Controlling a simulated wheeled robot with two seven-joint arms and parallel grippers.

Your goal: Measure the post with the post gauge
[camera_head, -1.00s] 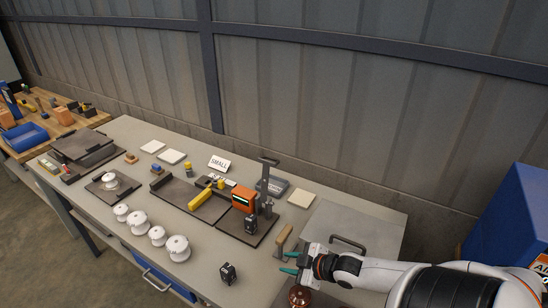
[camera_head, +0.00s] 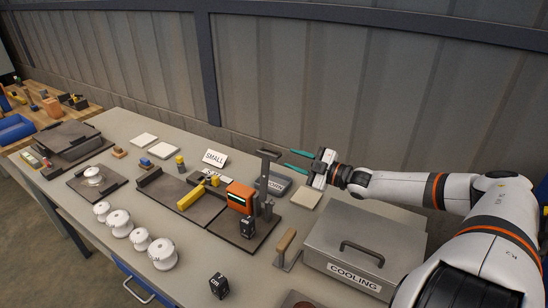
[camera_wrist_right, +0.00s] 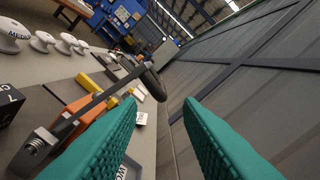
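White spool-shaped insulators (camera_head: 119,223) stand in a row at the front left, and one (camera_head: 93,175) sits on a dark base. No post is clearly identifiable. My right gripper (camera_head: 289,160) is open and empty, above the back of the bench, right of the upright tool.
A grey box labelled COOLING (camera_head: 345,262) fills the bench's right end. A wooden-handled tool (camera_head: 286,247) stands left of it. A black cube (camera_head: 219,285) lies near the front edge. A SMALL sign (camera_head: 214,158) stands at the back, near the metal wall.

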